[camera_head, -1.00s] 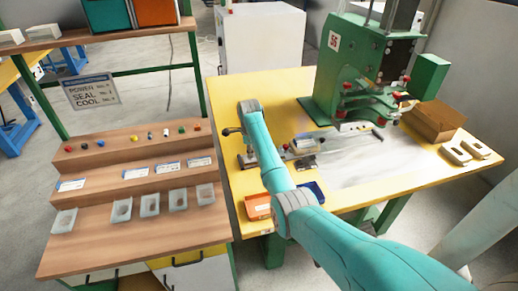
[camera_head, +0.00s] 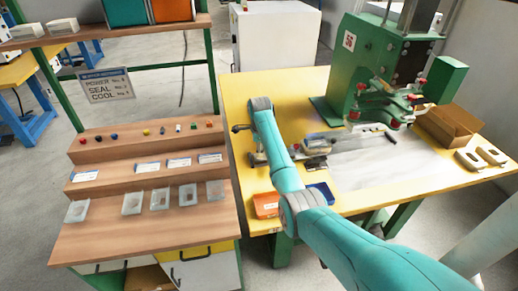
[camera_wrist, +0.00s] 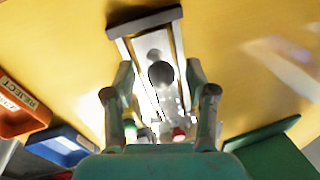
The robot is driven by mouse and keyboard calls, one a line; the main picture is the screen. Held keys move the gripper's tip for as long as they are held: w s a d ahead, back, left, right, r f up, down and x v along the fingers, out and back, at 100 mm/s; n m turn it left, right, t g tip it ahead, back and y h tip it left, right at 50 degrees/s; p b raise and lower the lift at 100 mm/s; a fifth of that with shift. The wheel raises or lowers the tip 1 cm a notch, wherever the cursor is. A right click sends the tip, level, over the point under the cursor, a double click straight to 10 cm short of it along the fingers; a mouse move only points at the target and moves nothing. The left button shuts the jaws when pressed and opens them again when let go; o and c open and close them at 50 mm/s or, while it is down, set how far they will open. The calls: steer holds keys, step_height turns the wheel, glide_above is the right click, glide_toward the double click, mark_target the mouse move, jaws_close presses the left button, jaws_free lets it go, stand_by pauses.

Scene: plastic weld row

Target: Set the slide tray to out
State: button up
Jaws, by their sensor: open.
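The slide tray (camera_wrist: 160,105) shows in the wrist view as a pale metal slide between two rails, with a dark bar across its far end. A dark round knob (camera_wrist: 160,73) stands on it. My gripper (camera_wrist: 160,92) is open, with one finger on each side of the knob; I cannot tell whether either touches it. In the head view, the slide assembly (camera_head: 318,147) lies on the yellow table in front of the green machine (camera_head: 372,75).
An orange bin (camera_head: 265,205) and a blue bin (camera_head: 321,192) stand near the table's front edge, beside my arm. A cardboard box (camera_head: 450,124) and pale parts (camera_head: 480,157) lie at right. A stepped wooden stand (camera_head: 140,230) with several parts is at left.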

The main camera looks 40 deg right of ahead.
step_height(320, 180, up, 11)
steer(key=s+a, duration=0.1)
steer(key=shift+s+a+r, duration=0.2)
steer(key=shift+s+a, duration=0.1)
stand_by(0.5)
